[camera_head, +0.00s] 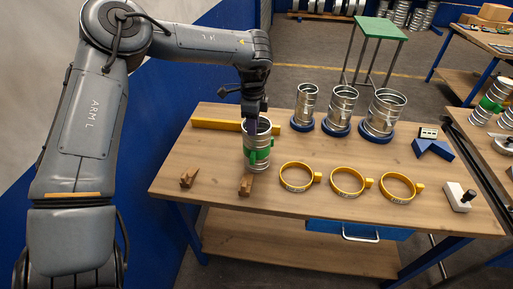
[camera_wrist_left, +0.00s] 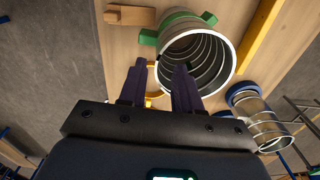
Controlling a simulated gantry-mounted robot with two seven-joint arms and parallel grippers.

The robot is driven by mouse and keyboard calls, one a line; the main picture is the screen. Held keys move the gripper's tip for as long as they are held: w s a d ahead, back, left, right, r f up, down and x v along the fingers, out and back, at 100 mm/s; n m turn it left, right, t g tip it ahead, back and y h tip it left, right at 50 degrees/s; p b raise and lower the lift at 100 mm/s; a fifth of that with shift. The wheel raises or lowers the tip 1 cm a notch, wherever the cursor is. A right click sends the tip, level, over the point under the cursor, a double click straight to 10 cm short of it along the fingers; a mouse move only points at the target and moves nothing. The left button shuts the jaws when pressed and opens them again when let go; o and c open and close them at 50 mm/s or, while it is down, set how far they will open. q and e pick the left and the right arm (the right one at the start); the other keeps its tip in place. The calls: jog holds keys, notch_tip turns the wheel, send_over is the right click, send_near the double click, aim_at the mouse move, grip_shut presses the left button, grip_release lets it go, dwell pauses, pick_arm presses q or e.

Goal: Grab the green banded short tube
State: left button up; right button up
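The short spiral metal tube with a green band (camera_head: 257,158) stands upright on the wooden workbench, left of centre. My left gripper (camera_head: 252,122) points down at the tube's top opening from above. In the left wrist view, the tube (camera_wrist_left: 222,62) shows its open end, with green tabs on its side. My right gripper is not in view.
Three metal tubes on blue bases (camera_head: 341,128) stand at the back. Three yellow ring clamps (camera_head: 347,195) lie in front. Wooden blocks (camera_head: 189,177), a yellow bar (camera_head: 216,125), a blue block (camera_head: 433,150) and a white device (camera_head: 457,197) are also on the bench.

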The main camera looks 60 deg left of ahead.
aim_at(254, 151)
pick_arm(q)
jog(key=shift+d+f, duration=0.2)
jog(key=shift+f, duration=3.85)
grip_shut()
